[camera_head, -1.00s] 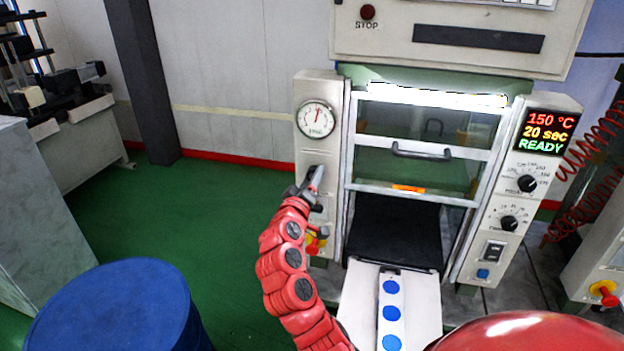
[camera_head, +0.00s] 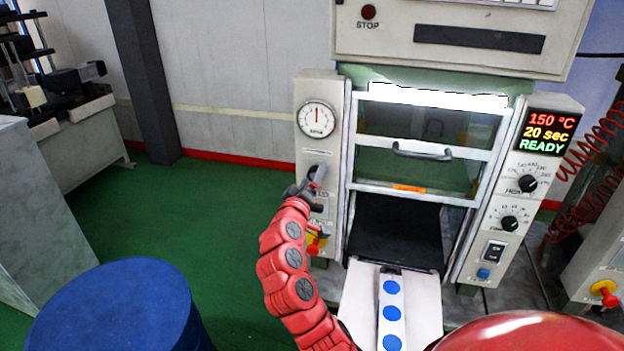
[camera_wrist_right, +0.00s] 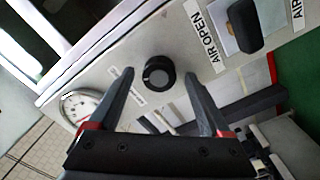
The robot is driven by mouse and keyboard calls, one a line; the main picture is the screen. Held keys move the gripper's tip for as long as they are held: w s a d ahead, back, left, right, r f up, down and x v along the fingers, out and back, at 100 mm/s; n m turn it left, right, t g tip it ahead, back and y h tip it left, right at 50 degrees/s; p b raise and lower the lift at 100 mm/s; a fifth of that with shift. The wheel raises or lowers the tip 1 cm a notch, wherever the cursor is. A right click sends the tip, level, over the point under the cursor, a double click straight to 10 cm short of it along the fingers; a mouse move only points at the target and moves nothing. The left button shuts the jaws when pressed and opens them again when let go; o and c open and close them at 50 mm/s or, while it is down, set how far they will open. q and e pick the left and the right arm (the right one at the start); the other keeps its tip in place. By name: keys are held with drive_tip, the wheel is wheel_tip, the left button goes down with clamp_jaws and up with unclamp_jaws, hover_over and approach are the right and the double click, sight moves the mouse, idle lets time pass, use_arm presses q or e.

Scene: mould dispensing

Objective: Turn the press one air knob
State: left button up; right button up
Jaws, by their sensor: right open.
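The left panel of the press (camera_head: 309,92) carries a round pressure gauge (camera_head: 317,118) with its needle near straight up. The gauge also shows in the right wrist view (camera_wrist_right: 80,107). Below it is a round black knob (camera_wrist_right: 158,75), mostly hidden by my gripper in the head view. My right gripper (camera_head: 318,177) is at this panel. In the right wrist view its fingers (camera_wrist_right: 160,73) are open, one on each side of the knob, with visible gaps. I cannot tell how deep the fingertips reach. My left gripper is not in view.
A black lever (camera_wrist_right: 247,24) beside the AIR OPEN label (camera_wrist_right: 203,38) sits close to the knob. A red-and-yellow switch (camera_head: 316,243) is below my gripper. The press door handle (camera_head: 421,154) is to the right. A blue drum (camera_head: 110,300) stands front left; green floor is clear behind.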

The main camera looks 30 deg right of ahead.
drive_tip(key=b+v, duration=0.6)
drive_tip(key=v, duration=1.1)
drive_tip(key=shift+s, duration=0.25)
drive_tip(key=shift+a, duration=0.1)
